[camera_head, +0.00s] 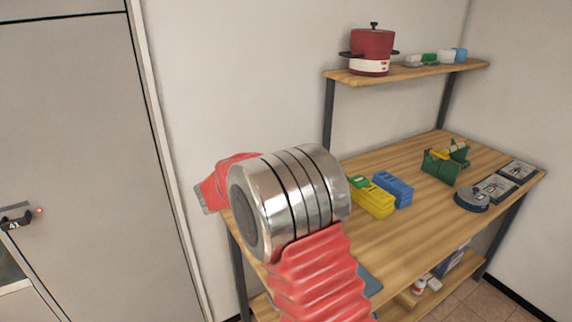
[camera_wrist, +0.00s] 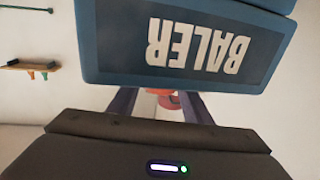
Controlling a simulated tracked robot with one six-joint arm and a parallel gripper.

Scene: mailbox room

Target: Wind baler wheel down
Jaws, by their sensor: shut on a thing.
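The blue baler (camera_wrist: 105,72) fills the top of the wrist view, with its white BALER lettering upside down. My gripper (camera_wrist: 159,100) is in the wrist view, its two dark fingers reaching up under the baler's edge. It is shut on a small orange-red part (camera_wrist: 168,101) between the fingers, apparently the wheel's handle. Most of that part, and the rest of the wheel, is hidden behind the baler body and fingers. The head view shows neither baler nor gripper; my arm takes up its middle.
A wooden workbench (camera_head: 400,228) stands right of my arm, carrying a yellow box (camera_head: 373,201), a blue box (camera_head: 393,187) and a green tool (camera_head: 440,168). A red pot (camera_head: 371,50) stands on the upper shelf (camera_head: 425,70). A grey door (camera_head: 75,130) is at left.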

